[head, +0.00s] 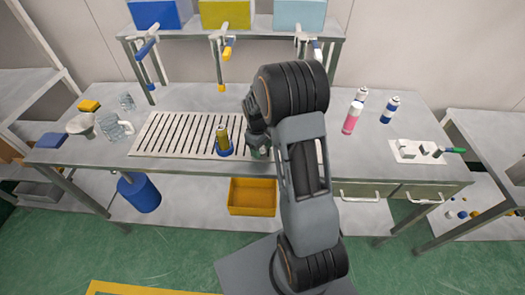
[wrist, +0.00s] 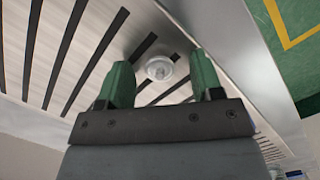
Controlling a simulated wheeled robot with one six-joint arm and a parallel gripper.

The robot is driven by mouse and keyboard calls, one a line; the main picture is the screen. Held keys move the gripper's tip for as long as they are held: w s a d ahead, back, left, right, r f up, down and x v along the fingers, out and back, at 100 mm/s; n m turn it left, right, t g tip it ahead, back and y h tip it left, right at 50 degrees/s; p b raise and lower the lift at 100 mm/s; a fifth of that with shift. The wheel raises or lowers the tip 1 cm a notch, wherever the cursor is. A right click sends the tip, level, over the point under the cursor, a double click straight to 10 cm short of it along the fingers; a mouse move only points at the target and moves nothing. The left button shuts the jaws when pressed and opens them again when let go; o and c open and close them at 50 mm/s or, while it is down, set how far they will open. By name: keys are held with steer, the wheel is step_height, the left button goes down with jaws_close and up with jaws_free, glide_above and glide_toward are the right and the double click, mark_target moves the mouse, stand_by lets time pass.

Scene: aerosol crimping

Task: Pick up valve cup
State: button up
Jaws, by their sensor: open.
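The valve cup (wrist: 159,68) is a small, pale round piece with a raised centre. In the wrist view it lies on the slotted plate (wrist: 60,45), near a slot. My gripper (wrist: 161,76) has two green fingers set apart, with the cup in view in the gap between them. The fingers are not closed on it, and I cannot tell how far above it they are. In the head view my gripper (head: 259,150) is low over the right part of the plate, and my arm hides the cup there.
A gold and blue can (head: 223,142) stands on the plate just left of my gripper. Pink (head: 352,118) and blue (head: 390,110) spray cans stand to the right. Taps (head: 222,75) hang from a shelf behind. A glass jug (head: 116,128) is at the left.

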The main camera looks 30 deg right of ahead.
steer(key=shift+c, duration=0.2)
steer(key=c, duration=1)
steer(key=shift+r, duration=0.1)
